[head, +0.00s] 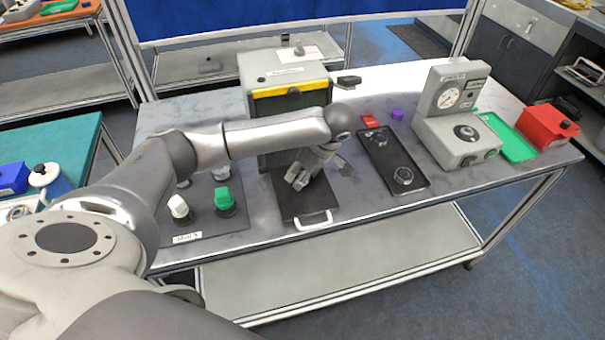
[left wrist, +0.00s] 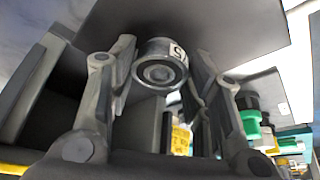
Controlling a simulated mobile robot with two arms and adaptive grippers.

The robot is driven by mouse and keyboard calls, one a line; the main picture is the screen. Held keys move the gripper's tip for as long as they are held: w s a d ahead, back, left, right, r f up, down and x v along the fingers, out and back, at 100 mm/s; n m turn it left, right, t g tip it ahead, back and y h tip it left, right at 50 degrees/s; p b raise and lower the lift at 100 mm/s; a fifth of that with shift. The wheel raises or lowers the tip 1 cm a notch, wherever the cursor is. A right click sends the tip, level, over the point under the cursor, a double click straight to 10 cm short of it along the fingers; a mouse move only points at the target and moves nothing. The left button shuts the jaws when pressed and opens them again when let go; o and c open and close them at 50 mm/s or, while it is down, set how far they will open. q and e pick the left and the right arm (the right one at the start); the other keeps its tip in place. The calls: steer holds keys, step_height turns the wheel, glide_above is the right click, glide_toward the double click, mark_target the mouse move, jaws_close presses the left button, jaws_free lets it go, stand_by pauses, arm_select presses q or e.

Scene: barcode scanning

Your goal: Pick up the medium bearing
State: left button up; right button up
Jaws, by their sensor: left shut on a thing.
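My left gripper (head: 308,178) is low over a dark tray with a light handle (head: 318,222). In the left wrist view a round metal bearing (left wrist: 158,74) sits between the two fingers of the left gripper (left wrist: 166,66), which are shut on it. The bearing carries a partly hidden white label (left wrist: 180,54), so its size cannot be read. In the head view this bearing is hidden by the gripper. Two other round bearings lie on a black tray (head: 391,158) to the right: one near (head: 404,176), one far (head: 376,137). My right gripper is not in view.
A grey box with a yellow strip (head: 290,91) stands behind the arm. A grey gauge machine (head: 455,120), green tray (head: 508,138) and red bin (head: 549,124) are at right. Green (head: 225,201) and white (head: 178,207) knobs stand on a mat at left.

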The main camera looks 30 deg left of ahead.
arm_select(q)
steer(key=shift+w+r, duration=0.1)
steer(key=shift+r, duration=0.35)
steer(key=s+d+r+b, duration=0.2)
steer(key=s+d+r, duration=0.2)
steer(key=s+r, duration=0.9)
steer(key=w+d+f+m+t+h, duration=0.2)
steer(key=d+m, duration=0.2)
steer(key=m, duration=0.4)
steer(key=w+d+f+m+t+h+b, duration=0.1)
steer(key=w+d+m+t+h, duration=0.1)
steer(key=d+m, duration=0.3)
steer(key=shift+w+f+m, duration=0.35)
steer(key=shift+w+m, duration=0.5)
steer(key=shift+m, duration=1.05)
steer(key=s+a+r+n+g+y+p, duration=0.1)
steer(key=s+a+n+g+y, duration=0.3)
steer(key=a+n, duration=0.5)
steer(key=s+r+n, duration=0.1)
steer(key=s+n, duration=0.1)
steer(key=n, duration=0.5)
steer(key=shift+s+r+n, duration=0.2)
steer(key=shift+n, duration=0.2)
